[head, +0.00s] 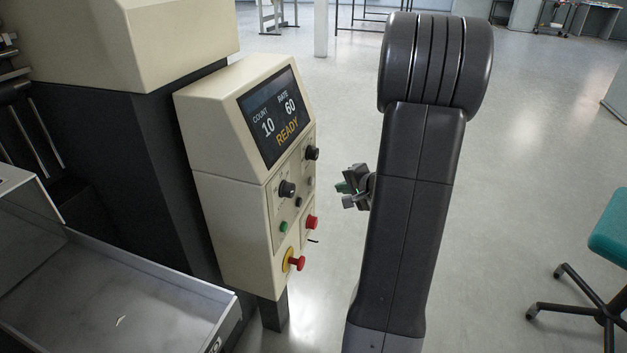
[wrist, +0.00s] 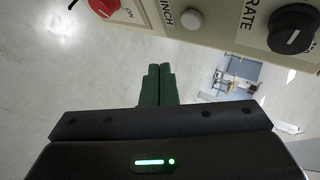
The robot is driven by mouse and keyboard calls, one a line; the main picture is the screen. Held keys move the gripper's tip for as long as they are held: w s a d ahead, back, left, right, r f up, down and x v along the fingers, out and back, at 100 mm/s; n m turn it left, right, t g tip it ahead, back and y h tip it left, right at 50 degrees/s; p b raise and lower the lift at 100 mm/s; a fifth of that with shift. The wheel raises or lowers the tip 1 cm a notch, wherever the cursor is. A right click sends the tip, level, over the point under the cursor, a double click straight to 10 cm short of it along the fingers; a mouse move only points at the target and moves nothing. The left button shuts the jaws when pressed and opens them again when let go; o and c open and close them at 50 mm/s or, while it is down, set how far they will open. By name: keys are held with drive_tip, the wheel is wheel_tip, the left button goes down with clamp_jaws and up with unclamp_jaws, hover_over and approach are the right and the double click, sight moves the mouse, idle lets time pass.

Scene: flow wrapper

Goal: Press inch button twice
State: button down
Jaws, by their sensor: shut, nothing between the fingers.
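The inch button (wrist: 192,18) is a small pale round button in the wrist view, with the word INCH beside it. In the head view the inch button (head: 311,181) is a small grey spot on the panel's right column, between a black knob and a red button. My gripper (wrist: 158,70) has its two dark green fingers together, with nothing between them. In the head view my gripper (head: 342,188) is just right of the panel, at about the button's height, and apart from it. My arm hides part of the wrist.
The rate knob (wrist: 292,28) and a red button (wrist: 103,6) flank the inch button. The cream control box (head: 232,180) has a screen (head: 275,115) reading COUNT 10, RATE 60, READY. A green button (head: 284,227) and red emergency stop (head: 296,261) sit lower.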

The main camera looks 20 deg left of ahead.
drive_tip(key=shift+w+a, duration=0.1)
drive_tip(key=shift+a, duration=2.2)
drive_tip(key=shift+a+b, duration=0.15)
drive_tip(key=shift+b, duration=0.15)
drive_tip(key=shift+a, duration=0.25)
drive_tip(key=shift+a, duration=0.4)
idle(0.6)
drive_tip(key=shift+d+b, duration=0.1)
drive_tip(key=shift+b, duration=0.25)
drive_tip(key=shift+d, duration=0.7)
drive_tip(key=shift+d+b, duration=1)
drive_tip(key=shift+d, duration=1.55)
